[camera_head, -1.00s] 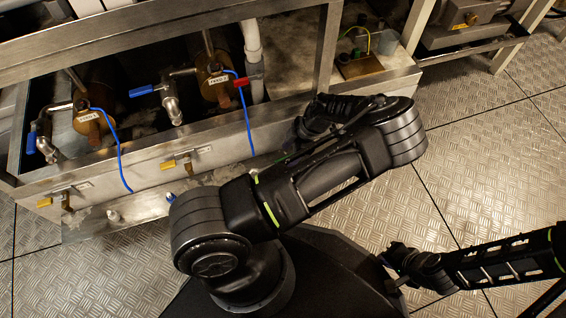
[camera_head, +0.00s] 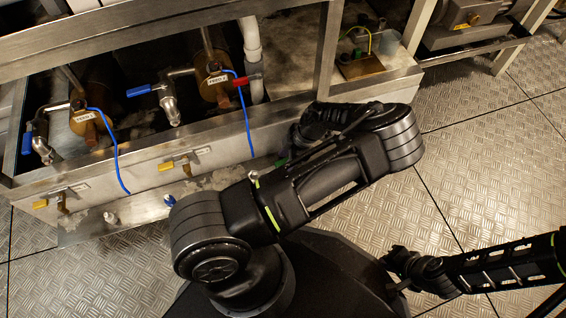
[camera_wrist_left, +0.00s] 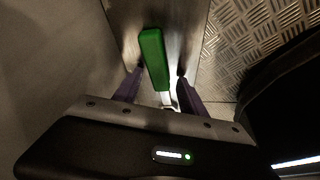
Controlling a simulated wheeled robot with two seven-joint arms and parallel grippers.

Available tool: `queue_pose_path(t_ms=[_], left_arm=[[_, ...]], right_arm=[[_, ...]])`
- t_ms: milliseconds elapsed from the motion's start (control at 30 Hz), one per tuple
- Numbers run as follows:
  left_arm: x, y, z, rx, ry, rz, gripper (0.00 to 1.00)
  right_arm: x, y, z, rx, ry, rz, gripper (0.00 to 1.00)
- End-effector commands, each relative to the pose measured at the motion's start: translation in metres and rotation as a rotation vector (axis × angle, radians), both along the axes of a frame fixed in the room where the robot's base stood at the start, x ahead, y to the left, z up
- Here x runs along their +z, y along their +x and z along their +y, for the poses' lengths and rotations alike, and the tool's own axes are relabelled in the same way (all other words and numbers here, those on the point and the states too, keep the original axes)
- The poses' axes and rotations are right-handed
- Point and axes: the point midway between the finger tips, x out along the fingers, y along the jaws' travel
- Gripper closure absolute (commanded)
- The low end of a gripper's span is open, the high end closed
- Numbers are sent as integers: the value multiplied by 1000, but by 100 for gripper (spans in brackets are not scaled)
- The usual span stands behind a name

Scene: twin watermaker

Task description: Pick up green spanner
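The green spanner (camera_wrist_left: 153,58) shows in the left wrist view, with its green handle pointing up the picture and a short bright metal part (camera_wrist_left: 167,99) near the gripper body. My left gripper (camera_wrist_left: 160,75) is open, with one dark purple finger on each side of the spanner and gaps visible beside it. The spanner's lower end is hidden by the gripper body. In the head view my left arm hides most of the left gripper and the spanner cannot be made out clearly. My right arm's dark end (camera_head: 402,264) is at the lower right; its fingers cannot be made out.
The metal-framed watermaker unit (camera_head: 135,170) has brass cylinders, blue-handled valves (camera_head: 146,90) and blue hoses. Yellow valve handles (camera_head: 166,166) stick out of its front. A metal ledge (camera_head: 140,212) runs along its foot. Open patterned floor (camera_head: 490,160) lies to the right.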

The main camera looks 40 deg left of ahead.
Motion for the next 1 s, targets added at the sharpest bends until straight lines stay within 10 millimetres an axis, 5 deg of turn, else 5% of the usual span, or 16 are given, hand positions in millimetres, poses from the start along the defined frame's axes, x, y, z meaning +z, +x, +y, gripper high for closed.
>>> queue_pose_path(t_ms=[567,1000], left_arm=[[0,0,0,0,0,0,99],[-1,0,0,-1,-1,1,100]], right_arm=[[0,0,0,0,0,0,100],[0,0,0,0,0,0,100]])
